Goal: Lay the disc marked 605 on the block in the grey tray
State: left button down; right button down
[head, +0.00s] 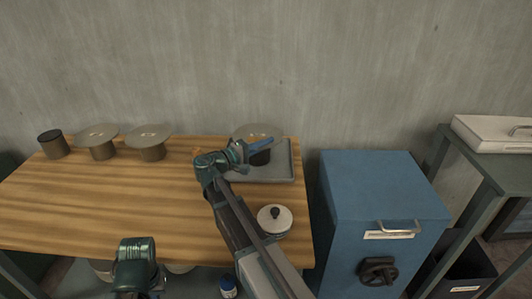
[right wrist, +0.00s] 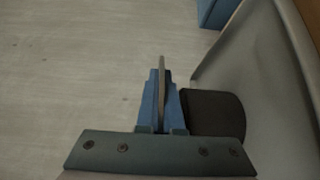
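My right gripper (head: 262,146) is over the grey tray (head: 285,178) at the table's back right. It is shut on the edge of a thin grey disc (head: 250,130), seen edge-on between the blue fingers in the right wrist view (right wrist: 163,85). The disc lies about level, just above the dark round block (head: 260,157) in the tray. The block is beside the fingers in the right wrist view (right wrist: 215,112); I cannot tell whether disc and block touch. The disc's marking is unreadable. Of my left arm only a link shows; its gripper is not seen.
Two discs (head: 97,133) (head: 148,133) rest on blocks at the back left, beside a bare block (head: 53,146). A white-lidded pot (head: 274,220) stands at the table's front right. A blue cabinet (head: 375,190) is right of the table. The table's middle is clear.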

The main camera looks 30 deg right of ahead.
notch_tip(320, 180, down, 3)
jog(key=shift+f+b, duration=0.1)
jog(key=shift+b, duration=1.05)
jog(key=shift+r, duration=0.2)
jog(key=shift+f, duration=0.15)
jog(key=c, duration=1.5)
grip_release()
jog(key=o, duration=0.4)
jog(key=shift+r, duration=0.2)
jog(key=a, duration=0.4)
jog(key=s+a, duration=0.1)
jog(key=a, duration=0.7)
jog(key=shift+s, duration=0.2)
